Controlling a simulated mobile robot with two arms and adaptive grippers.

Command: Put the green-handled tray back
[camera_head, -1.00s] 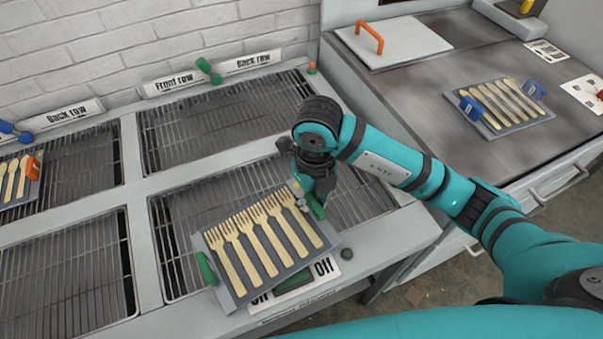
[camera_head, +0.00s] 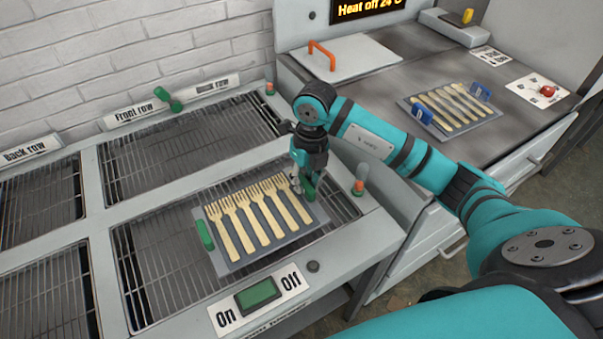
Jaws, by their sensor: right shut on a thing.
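The grey tray with green handles (camera_head: 226,268) carries a row of several wooden forks (camera_head: 258,225). It is over the near right grate, roughly level. One green handle (camera_head: 204,235) is free at its left end. My right gripper (camera_head: 309,190) is shut on the other green handle at its right end and partly hides it. I cannot tell whether the tray touches the grate. My left gripper is not in view.
An On/Off switch (camera_head: 257,293) is on the rack's front edge. An orange-topped post (camera_head: 359,182) stands right of the tray. The far right grate (camera_head: 180,148) is empty. A blue-handled tray (camera_head: 415,104) with wooden pieces lies on the right-hand machine, near an orange-handled plate (camera_head: 350,58).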

